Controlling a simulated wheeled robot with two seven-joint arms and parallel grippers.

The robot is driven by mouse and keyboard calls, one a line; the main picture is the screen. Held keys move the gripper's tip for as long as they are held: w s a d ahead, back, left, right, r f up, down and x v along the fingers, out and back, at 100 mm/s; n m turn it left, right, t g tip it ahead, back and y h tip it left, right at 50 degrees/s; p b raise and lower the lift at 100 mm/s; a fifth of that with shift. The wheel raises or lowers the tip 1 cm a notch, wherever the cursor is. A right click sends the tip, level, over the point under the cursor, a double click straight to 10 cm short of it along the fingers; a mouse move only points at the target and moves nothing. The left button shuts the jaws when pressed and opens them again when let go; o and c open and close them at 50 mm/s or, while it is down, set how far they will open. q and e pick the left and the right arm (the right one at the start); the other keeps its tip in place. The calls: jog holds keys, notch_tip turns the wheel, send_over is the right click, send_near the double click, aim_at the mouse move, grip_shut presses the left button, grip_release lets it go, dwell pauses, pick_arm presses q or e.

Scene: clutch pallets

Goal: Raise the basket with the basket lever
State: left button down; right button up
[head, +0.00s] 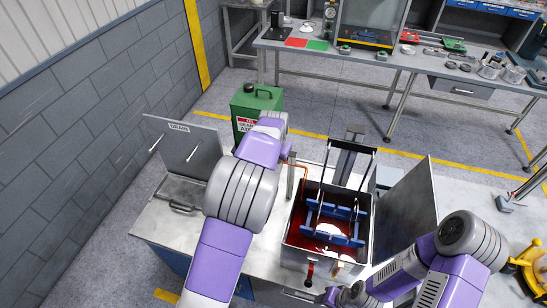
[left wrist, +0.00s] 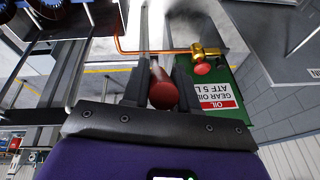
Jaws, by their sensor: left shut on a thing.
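The basket (head: 348,212), a dark frame with blue bars, sits inside an open metal tank (head: 318,256) with dark red liquid. How deep it sits is hard to tell. The basket lever has a red grip (left wrist: 163,94) on a thin metal rod. My left gripper (left wrist: 160,78) is shut on this red grip, one finger on each side. In the head view, my left arm hides most of the grip area. My right gripper (head: 345,296) is low in the head view, in front of the tank; its fingers are not clear.
A green oil can (head: 256,103) stands behind the left arm. A brass valve with a red knob (left wrist: 202,68) is close to the left gripper. A raised panel (head: 407,215) flanks the tank on the right. A grey wall lies left and a workbench (head: 330,55) behind.

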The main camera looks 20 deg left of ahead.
pick_arm(q)
jog(key=shift+w+r, duration=0.2)
jog(key=shift+r, duration=0.1)
jog(key=c, duration=1.2)
grip_release()
jog(key=shift+c, duration=0.2)
jog(key=shift+o, duration=1.4)
jog(key=shift+f, duration=0.1)
jog(key=v, duration=0.7)
jog(key=shift+s+r+b, duration=0.1)
jog(key=shift+r+b, duration=0.15)
jog(key=shift+b, duration=0.15)
jog(key=shift+f, duration=0.1)
